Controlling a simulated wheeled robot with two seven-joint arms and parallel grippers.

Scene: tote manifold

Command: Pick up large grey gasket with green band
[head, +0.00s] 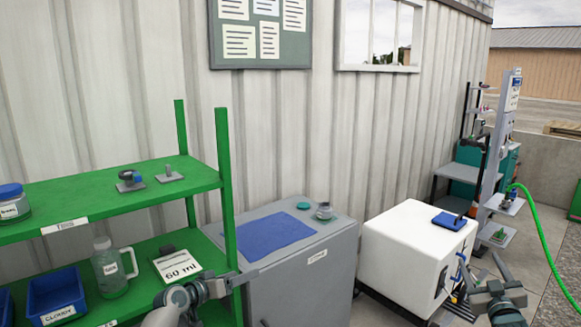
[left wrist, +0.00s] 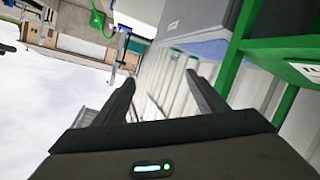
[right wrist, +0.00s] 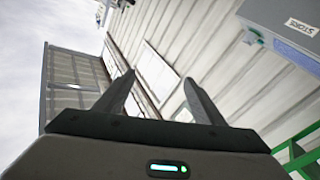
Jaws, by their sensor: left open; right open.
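A small grey round part with a greenish band (head: 324,211) stands on the grey cabinet's top, near its back right corner; it looks like the gasket, but is too small to be sure. A flat teal disc (head: 303,205) lies just left of it. My left gripper (left wrist: 160,78) is open and empty; in the head view its arm is low in front of the green shelf, left of the cabinet front. My right gripper (right wrist: 159,77) is open and empty; in the head view it is at the lower right, in front of the white box. Both are well apart from the gasket.
The grey cabinet (head: 335,255) has a blue mat (head: 260,233) on top. A green shelf (head: 100,205) at left holds a jar, jug, blue bins and small grey parts. A white box (head: 395,240) and a grey stand (head: 495,150) with a green hose are at right.

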